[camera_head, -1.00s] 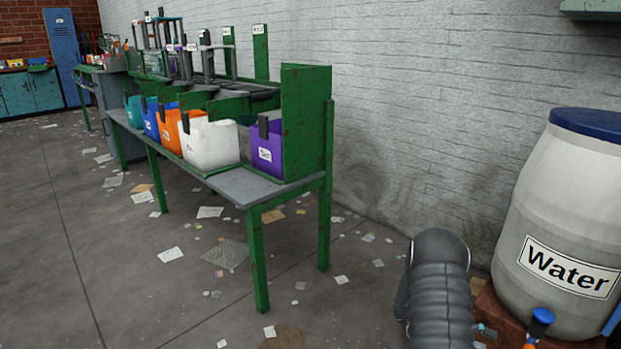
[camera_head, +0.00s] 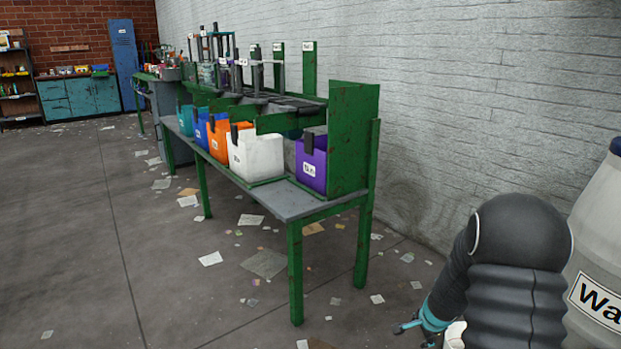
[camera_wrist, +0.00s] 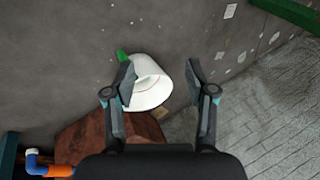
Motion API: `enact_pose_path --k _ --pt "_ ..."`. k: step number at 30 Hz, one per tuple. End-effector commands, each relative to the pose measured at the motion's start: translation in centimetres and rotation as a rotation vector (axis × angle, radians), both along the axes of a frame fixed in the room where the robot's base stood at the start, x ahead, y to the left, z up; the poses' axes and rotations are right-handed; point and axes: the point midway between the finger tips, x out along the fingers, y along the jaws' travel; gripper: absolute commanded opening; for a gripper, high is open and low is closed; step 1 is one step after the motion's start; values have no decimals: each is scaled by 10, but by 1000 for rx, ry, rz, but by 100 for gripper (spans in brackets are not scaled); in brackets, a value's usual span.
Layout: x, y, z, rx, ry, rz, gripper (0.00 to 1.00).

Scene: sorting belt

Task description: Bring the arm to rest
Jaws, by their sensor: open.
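My arm shows at the lower right of the head view, and my gripper (camera_head: 420,325) peeks out below it, partly hidden by the arm. In the wrist view my gripper (camera_wrist: 160,85) is open, its two fingers spread apart with nothing held between them. A white cup-like thing (camera_wrist: 150,90) with a green bit shows beyond the left finger, partly covered by it. I cannot tell its distance from the fingers.
A green bench (camera_head: 295,265) with coloured bins stands left of my arm. A white water barrel (camera_head: 596,265) is at the right edge. A brown block (camera_wrist: 85,140) and a blue-orange tap (camera_wrist: 50,168) show in the wrist view. Open floor (camera_head: 60,230) lies left, with scattered papers.

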Motion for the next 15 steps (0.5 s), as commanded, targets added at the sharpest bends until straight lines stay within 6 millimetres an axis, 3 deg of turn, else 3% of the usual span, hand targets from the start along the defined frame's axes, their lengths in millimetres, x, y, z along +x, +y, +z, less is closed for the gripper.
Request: enact_pose_path --k 1,6,15 --pt "-9 17 24 2 11 93 56" --pt "-52 64 80 -2 72 399 56" --pt "-144 113 167 -73 176 819 56"
